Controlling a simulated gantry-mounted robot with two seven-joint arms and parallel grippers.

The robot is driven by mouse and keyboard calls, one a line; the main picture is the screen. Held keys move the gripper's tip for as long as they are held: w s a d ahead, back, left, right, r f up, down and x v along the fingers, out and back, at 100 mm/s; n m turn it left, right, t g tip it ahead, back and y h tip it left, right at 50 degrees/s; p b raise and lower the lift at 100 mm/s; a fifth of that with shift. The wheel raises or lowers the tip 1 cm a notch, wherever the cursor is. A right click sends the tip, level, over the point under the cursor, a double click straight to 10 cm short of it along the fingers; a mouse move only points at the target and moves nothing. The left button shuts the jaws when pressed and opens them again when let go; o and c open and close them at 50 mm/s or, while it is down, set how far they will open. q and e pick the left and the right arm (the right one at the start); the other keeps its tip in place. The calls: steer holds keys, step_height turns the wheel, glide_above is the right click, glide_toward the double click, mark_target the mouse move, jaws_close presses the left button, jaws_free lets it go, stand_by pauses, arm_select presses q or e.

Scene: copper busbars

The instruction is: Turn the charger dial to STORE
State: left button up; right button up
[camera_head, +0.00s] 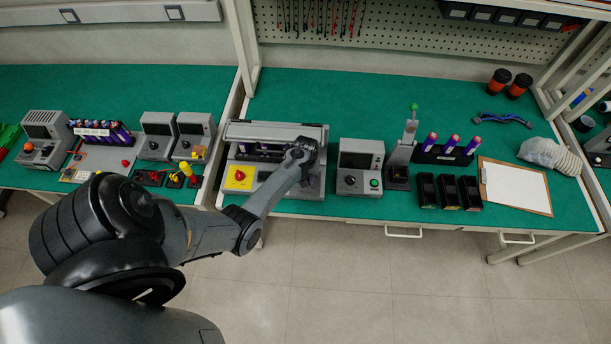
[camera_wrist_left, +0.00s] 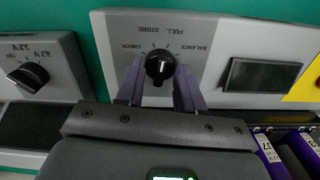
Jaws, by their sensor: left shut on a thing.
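The charger (camera_head: 318,187) is the grey unit with a yellow panel on the middle bench, partly under my left arm in the head view. Its front panel (camera_wrist_left: 215,40) fills the upper wrist view. The black round dial (camera_wrist_left: 160,66) has printed labels around it, upside down, including CHECK, STORE, FULL and BALANCE. My left gripper (camera_wrist_left: 158,82) is shut on the dial, with one purple-grey finger on each side of it. Which label the dial points at is not clear. In the head view my arm hides the dial and fingertips. My right gripper is in neither view.
A dark display (camera_wrist_left: 262,75) and a yellow panel (camera_head: 238,178) with a red button sit beside the dial. Another grey unit with a black knob (camera_head: 350,180) stands close to the right. Purple cells (camera_wrist_left: 268,150) lie at the wrist view's lower right.

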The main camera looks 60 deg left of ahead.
arm_select(q)
steer(key=n+p, duration=0.1)
steer(key=n, duration=0.2)
steer(key=shift+r, duration=0.1)
steer(key=shift+n+p, duration=0.6)
steer(key=shift+n, duration=0.6)
steer(key=o, duration=1)
steer(key=shift+o, duration=0.2)
